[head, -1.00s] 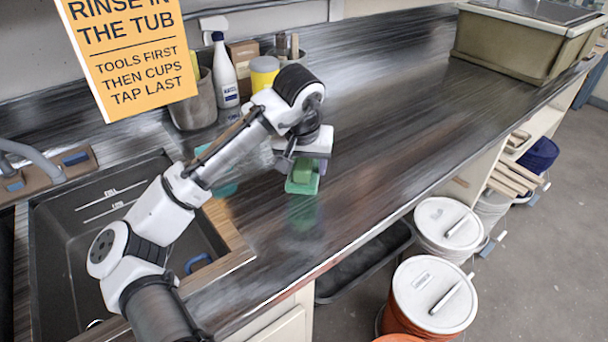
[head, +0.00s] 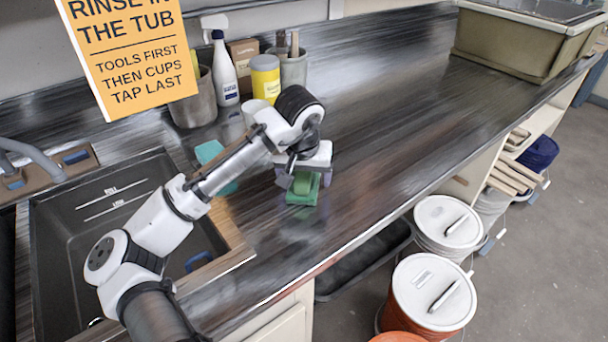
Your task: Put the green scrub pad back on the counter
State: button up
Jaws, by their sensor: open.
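The green scrub pad (head: 301,195) has a flat base and a raised lighter green block on top. It appears to lie flat on the dark counter (head: 390,130), right of the sink. My gripper (head: 303,180) is directly above and around the raised part, with its jaws open. The fingers partly hide the pad's top, and I cannot tell whether they touch it.
The sink (head: 80,240) is at left, with a blue-handled item inside. A teal item (head: 210,151) lies near its rim. A spray bottle (head: 225,75), yellow-labelled can (head: 265,78) and holders stand behind. A large tub (head: 520,45) is at far right. Counter to the right is clear.

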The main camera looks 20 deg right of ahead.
jog(key=shift+r, duration=0.1)
jog(key=b+v, duration=0.1)
jog(key=v, duration=1.1)
